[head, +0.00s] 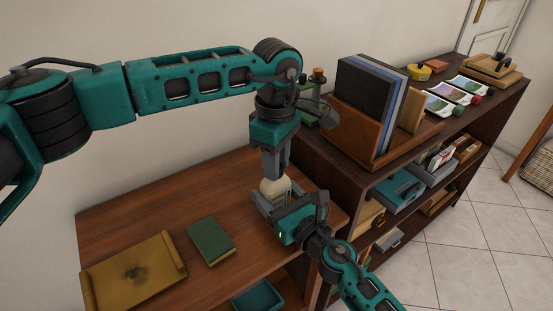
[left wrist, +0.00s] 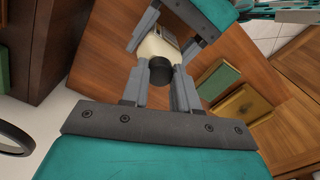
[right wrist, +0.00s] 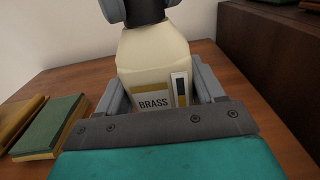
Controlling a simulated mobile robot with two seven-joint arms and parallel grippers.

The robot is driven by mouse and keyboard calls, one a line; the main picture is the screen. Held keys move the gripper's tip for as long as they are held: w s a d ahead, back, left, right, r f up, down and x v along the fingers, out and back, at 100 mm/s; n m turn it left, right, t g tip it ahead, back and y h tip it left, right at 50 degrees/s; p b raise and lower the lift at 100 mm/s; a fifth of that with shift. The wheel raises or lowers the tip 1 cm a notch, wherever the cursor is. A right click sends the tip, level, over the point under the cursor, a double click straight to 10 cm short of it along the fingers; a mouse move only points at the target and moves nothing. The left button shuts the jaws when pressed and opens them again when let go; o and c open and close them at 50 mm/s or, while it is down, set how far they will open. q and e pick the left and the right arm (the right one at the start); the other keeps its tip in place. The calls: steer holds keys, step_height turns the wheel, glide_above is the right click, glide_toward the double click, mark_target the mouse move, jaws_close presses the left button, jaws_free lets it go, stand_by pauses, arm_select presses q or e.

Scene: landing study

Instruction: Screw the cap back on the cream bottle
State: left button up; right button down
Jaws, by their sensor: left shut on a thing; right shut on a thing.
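The cream bottle (right wrist: 155,60), labelled BRASS, stands upright on the brown table; it also shows in the head view (head: 274,188). My right gripper (head: 272,199) is shut around its lower body from the side. The black cap (left wrist: 160,71) is at the top of the bottle's neck, and its lower part shows in the right wrist view (right wrist: 146,12). My left gripper (head: 274,170) comes from straight above and is shut on the cap. The cap looks in line with the neck; how far it sits on the thread cannot be told.
A green book (head: 211,241) and a yellow-brown tray (head: 135,270) lie left of the bottle on the table (head: 160,205). A dark shelf unit (head: 335,165) with a wooden file holder (head: 365,135) stands close on the right. The table between book and bottle is clear.

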arm_select(q)
steer(key=m, duration=0.8)
steer(key=o, duration=1.1)
step_height(320, 180, up, 12)
arm_select(e)
steer(key=shift+c, duration=0.3)
jaws_free()
